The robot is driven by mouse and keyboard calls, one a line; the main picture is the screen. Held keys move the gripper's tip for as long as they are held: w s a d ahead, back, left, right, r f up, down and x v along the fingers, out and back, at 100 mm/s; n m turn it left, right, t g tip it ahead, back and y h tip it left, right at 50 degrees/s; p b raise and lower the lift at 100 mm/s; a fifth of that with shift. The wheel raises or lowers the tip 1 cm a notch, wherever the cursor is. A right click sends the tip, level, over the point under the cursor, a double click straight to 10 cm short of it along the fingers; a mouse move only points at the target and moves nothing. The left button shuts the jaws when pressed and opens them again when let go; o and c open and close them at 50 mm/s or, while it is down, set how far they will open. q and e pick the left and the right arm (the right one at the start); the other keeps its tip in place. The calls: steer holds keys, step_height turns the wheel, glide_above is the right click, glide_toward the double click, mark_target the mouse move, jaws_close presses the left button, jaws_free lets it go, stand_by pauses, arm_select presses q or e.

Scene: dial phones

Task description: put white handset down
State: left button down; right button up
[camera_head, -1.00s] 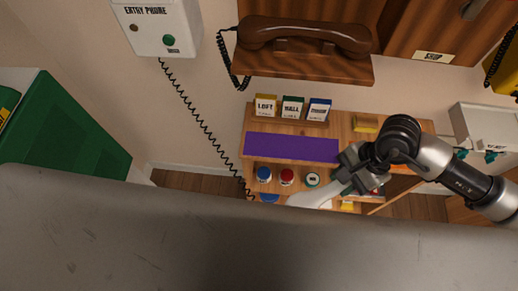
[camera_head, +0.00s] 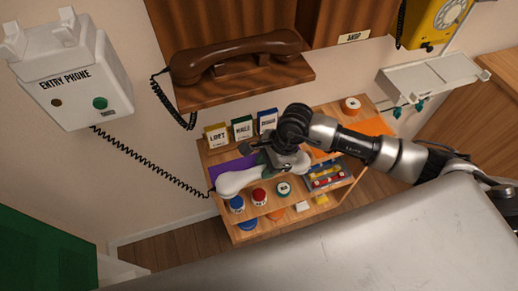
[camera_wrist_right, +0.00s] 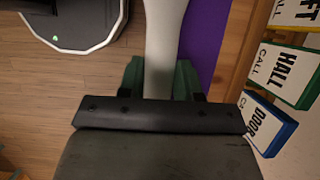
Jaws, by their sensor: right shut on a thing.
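The white handset (camera_head: 236,182) is in my right gripper (camera_head: 270,160), in front of or over the purple mat (camera_head: 222,169) on the wooden shelf unit; I cannot tell if it touches. In the right wrist view the handset's pale grip (camera_wrist_right: 164,40) runs between the green-padded fingers (camera_wrist_right: 162,80), with the purple mat (camera_wrist_right: 205,35) beside it. A black coiled cord (camera_head: 150,162) runs from the white entry phone (camera_head: 75,80) on the wall towards the handset. The entry phone's cradle (camera_head: 42,35) is empty. My left gripper is not in view.
Loft, hall and door cards (camera_head: 242,128) stand at the back of the shelf top. Several round jars (camera_head: 260,196) sit on the shelf below. A brown phone (camera_head: 235,57) hangs above, and a yellow dial phone (camera_head: 435,22) and grey wall tray (camera_head: 430,78) are to the right.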

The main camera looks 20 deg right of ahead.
steer(key=w, duration=0.2)
steer(key=shift+w, duration=0.3)
steer(key=w, duration=0.1)
steer(key=w+p, duration=0.1)
steer(key=shift+w+a+f, duration=0.1)
steer(key=shift+w+f, duration=0.2)
steer(key=shift+w, duration=0.05)
steer(key=shift+f, duration=0.45)
steer(key=shift+f, duration=0.1)
steer(key=o, duration=1)
steer(key=shift+o, duration=0.2)
